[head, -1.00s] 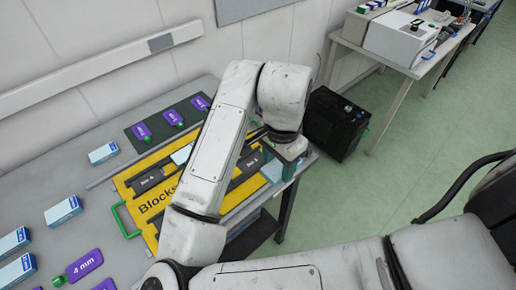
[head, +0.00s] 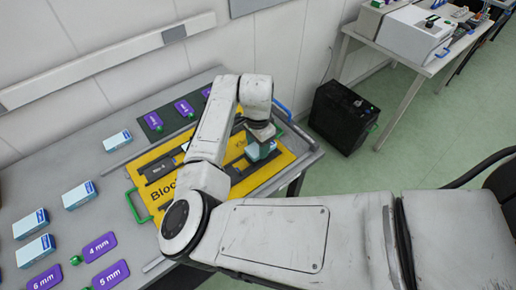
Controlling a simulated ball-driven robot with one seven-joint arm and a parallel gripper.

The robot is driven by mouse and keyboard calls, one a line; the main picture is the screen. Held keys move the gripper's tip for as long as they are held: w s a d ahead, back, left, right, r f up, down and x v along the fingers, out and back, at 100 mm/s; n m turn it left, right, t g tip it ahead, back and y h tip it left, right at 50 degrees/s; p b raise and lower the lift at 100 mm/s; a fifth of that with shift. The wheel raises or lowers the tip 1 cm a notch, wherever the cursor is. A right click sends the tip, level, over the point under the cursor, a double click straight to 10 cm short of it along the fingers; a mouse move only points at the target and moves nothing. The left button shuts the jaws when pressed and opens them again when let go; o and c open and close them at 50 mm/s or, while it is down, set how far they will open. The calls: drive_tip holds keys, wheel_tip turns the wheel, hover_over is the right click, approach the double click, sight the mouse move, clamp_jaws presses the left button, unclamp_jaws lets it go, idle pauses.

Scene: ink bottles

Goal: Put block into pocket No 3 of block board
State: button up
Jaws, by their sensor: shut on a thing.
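The yellow block board (head: 284,158) lies on the grey table, with dark pockets whose labels are too small to read. My arm crosses it and hides its middle. My gripper (head: 262,141) points down over the right part of the board, shut on a light blue block (head: 262,152). I cannot tell whether the block touches the board or hangs just above it. Which pocket lies under it is hidden. Another pale block (head: 185,146) shows partly at the board's back edge beside my arm.
Several blue-white boxes (head: 79,196) stand on the table (head: 100,170) at left. Purple tags (head: 99,246) lie at the front left, more on a dark mat (head: 168,122) behind. Green (head: 133,205) and blue (head: 283,112) handles edge the board area. A black cabinet (head: 343,122) stands right.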

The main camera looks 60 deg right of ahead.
wheel_tip(320, 180, down, 2)
drive_tip(key=shift+s+f+p, duration=0.1)
drive_tip(key=shift+f+p, duration=0.1)
drive_tip(key=shift+p, duration=0.1)
drive_tip(key=shift+f, duration=0.1)
